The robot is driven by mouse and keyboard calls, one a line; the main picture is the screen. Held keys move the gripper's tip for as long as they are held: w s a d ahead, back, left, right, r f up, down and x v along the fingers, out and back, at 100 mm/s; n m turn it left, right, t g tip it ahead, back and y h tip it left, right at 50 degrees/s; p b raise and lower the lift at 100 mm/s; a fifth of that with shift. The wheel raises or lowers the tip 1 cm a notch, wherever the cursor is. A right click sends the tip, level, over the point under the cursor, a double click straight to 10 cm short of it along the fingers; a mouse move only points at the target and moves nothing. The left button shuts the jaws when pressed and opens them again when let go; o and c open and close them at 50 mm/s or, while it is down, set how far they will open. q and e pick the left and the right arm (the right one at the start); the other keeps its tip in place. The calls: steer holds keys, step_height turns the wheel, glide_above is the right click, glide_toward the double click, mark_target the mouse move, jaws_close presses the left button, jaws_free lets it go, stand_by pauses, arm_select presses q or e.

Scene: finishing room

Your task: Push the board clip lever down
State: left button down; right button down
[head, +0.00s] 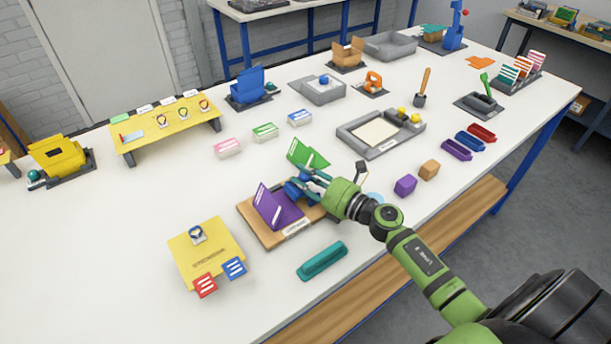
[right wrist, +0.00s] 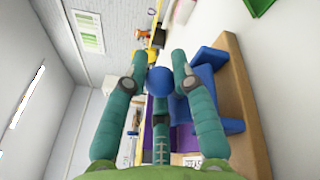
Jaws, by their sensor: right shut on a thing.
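A wooden board (head: 265,235) lies on the white table with a white label on its front edge. A purple upright panel (head: 276,207) stands on it. A blue clip (head: 295,188) on the board is partly hidden by my right gripper (head: 303,180). My right gripper (right wrist: 160,72) is shut on this knob. How far the lever is tilted cannot be made out. My left gripper is not in view.
A green folded panel (head: 306,155) stands just behind my gripper. A teal bar (head: 322,261) and a yellow board (head: 186,255) lie in front. The table's left front is clear.

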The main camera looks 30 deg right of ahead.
steer(key=shift+a+r+n, duration=0.1)
steer(key=shift+r+n, duration=0.05)
steer(key=shift+n, duration=0.15)
steer(key=shift+a+n+g+p, duration=0.45)
steer(key=shift+n+p, duration=0.4)
steer(key=shift+n, duration=0.35)
steer(key=shift+s+a+n+h+p, duration=0.1)
steer(key=shift+a+n+h+p, duration=0.3)
steer(key=shift+n+p, duration=0.5)
steer(key=shift+a+f+n, duration=0.15)
steer(key=shift+f+n, duration=0.2)
steer(key=shift+n, duration=0.15)
steer(key=c, duration=1.3)
jaws_free()
steer(key=shift+a, duration=0.1)
steer(key=shift+f, duration=0.1)
steer(key=shift+s, duration=0.1)
